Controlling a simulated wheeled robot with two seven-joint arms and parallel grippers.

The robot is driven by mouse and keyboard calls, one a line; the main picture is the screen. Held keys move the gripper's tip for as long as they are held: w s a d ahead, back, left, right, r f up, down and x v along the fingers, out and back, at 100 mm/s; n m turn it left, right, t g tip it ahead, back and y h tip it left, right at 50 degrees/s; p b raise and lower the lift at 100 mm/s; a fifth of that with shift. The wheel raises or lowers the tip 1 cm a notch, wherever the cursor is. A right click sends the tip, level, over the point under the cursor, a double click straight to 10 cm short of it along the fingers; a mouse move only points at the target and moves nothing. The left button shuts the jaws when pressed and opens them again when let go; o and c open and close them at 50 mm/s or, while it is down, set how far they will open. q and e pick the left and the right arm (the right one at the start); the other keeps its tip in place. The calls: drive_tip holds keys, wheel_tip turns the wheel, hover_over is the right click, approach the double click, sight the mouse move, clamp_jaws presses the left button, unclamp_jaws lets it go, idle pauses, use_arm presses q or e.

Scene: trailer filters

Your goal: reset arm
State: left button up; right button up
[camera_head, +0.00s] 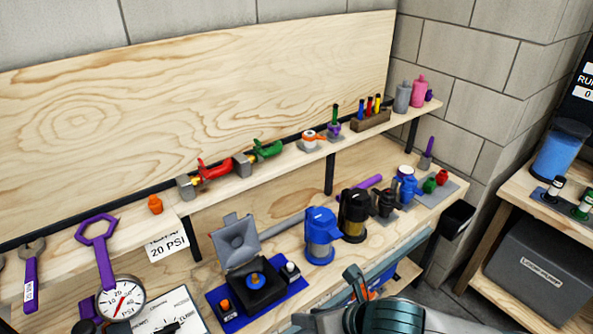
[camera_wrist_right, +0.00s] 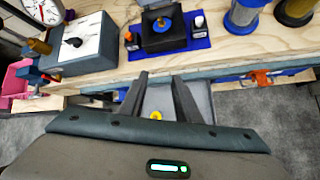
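My right gripper (camera_wrist_right: 160,80) shows in the right wrist view with its two dark fingers apart and nothing between the tips. It is in front of the workbench's front edge. In the head view my right gripper (camera_head: 357,284) shows at the bottom centre, partly hidden by my own wrist. My left gripper is not in the head view.
The wooden bench (camera_head: 405,228) holds a blue filter housing (camera_head: 320,236), a black one (camera_head: 354,214), a grey-lidded device on a blue mat (camera_head: 257,284) and a pressure gauge (camera_head: 121,299). A shelf (camera_head: 270,171) runs above. Grey floor (camera_wrist_right: 285,125) is clear at right.

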drive_tip(key=s+d+f+n+g+h, duration=0.1)
drive_tip(key=s+d+f+n+h, duration=0.1)
drive_tip(key=s+d+f+n, duration=0.65)
drive_tip(key=s+d+f+n+h, duration=0.15)
drive_tip(key=s+d+n, duration=0.35)
drive_tip(key=n, duration=0.9)
drive_tip(key=s+d+f+n+g+h, duration=0.1)
drive_tip(key=s+d+f+n+h, duration=0.4)
drive_tip(key=n, duration=0.7)
wheel_tip(320, 180, down, 31)
drive_tip(key=s+g+y+b, duration=0.1)
drive_tip(key=s+y+b, duration=0.1)
drive_tip(key=y+b, duration=0.15)
drive_tip(key=s+d+f+b, duration=0.2)
drive_tip(key=s+f, duration=0.7)
drive_tip(key=f, duration=0.1)
drive_tip(key=s+d+f+g+h+b, duration=0.1)
drive_tip(key=s+d+f, duration=0.1)
drive_tip(key=s+f, duration=0.7)
drive_tip(key=shift+f+g+b, duration=0.3)
drive_tip(key=shift+f+b, duration=0.05)
drive_tip(key=shift+f, duration=0.55)
